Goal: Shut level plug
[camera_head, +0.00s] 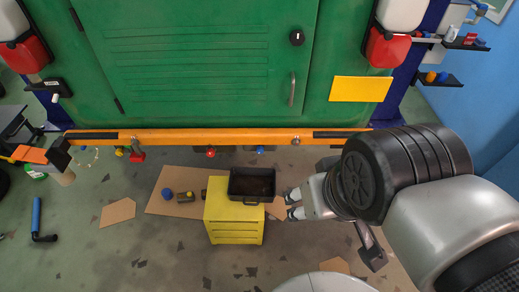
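Under the orange bumper (225,137) of the green vehicle, a small red knob (211,152) and a small blue knob (259,149) show just below its lower edge. I cannot tell which one, if either, is the level plug, or whether it is open or shut. My gripper (291,205) is low on the right of the yellow stool, pointing left, beside the black pan. Its two fingertips are apart, with nothing visible between them. My wrist and arm cover the right side and part of the bumper's right end.
The yellow stool (235,225) carries the black pan (252,193). A blue round piece (167,194) and dark cylinders lie on cardboard (160,208) left of it. A red-and-yellow item stands below the bumper's left part. A blue-handled tool (37,220) lies on the left floor.

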